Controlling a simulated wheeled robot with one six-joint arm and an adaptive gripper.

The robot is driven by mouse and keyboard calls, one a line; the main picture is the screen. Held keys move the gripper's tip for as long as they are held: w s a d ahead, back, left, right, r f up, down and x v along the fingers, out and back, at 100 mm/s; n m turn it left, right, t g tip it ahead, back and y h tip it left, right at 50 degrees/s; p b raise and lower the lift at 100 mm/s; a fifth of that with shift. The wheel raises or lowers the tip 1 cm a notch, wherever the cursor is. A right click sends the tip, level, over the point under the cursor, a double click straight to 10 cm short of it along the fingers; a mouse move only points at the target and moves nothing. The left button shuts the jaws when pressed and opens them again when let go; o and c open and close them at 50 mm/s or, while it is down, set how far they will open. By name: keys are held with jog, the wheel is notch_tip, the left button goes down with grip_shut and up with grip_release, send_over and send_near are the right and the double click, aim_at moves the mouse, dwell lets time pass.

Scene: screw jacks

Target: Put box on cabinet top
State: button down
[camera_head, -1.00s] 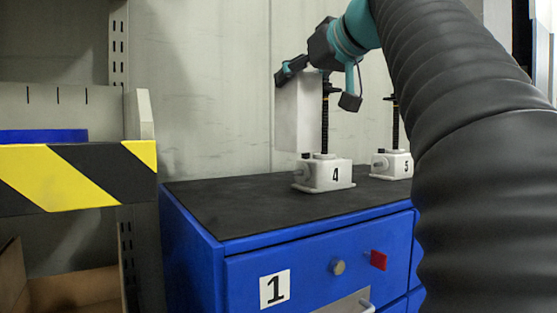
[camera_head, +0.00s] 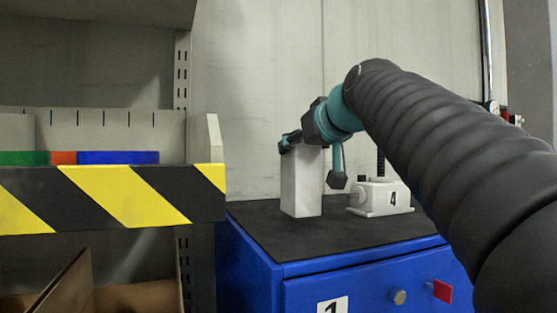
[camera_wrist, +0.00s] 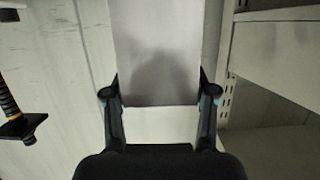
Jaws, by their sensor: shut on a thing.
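The box (camera_head: 302,188) is a tall, pale grey block, upright over the left part of the black top (camera_head: 262,228) of the blue cabinet (camera_head: 248,265). Its lower end appears to be at the top's surface, but I cannot tell for certain whether it touches. My gripper (camera_head: 311,160) is shut on the box's upper part, with one finger on each side. In the wrist view, the box (camera_wrist: 157,50) also shows between the two fingers of my gripper (camera_wrist: 160,95).
A white screw jack marked 4 (camera_head: 385,197) stands right of the box, close to it. A shelf with a yellow-black striped edge (camera_head: 130,197) is at the left. The front left of the cabinet top is clear. A pale wall (camera_head: 250,90) is behind.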

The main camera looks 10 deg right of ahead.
jog(key=shift+f, duration=1.15)
jog(key=shift+f+b, duration=0.2)
jog(key=shift+b, duration=0.15)
jog(key=shift+c, duration=1.7)
grip_release()
jog(key=shift+r, duration=0.1)
jog(key=shift+s+r, duration=0.15)
jog(key=v, duration=1.1)
jog(key=shift+s, duration=0.35)
jog(key=shift+d+r, duration=0.1)
jog(key=shift+d, duration=0.05)
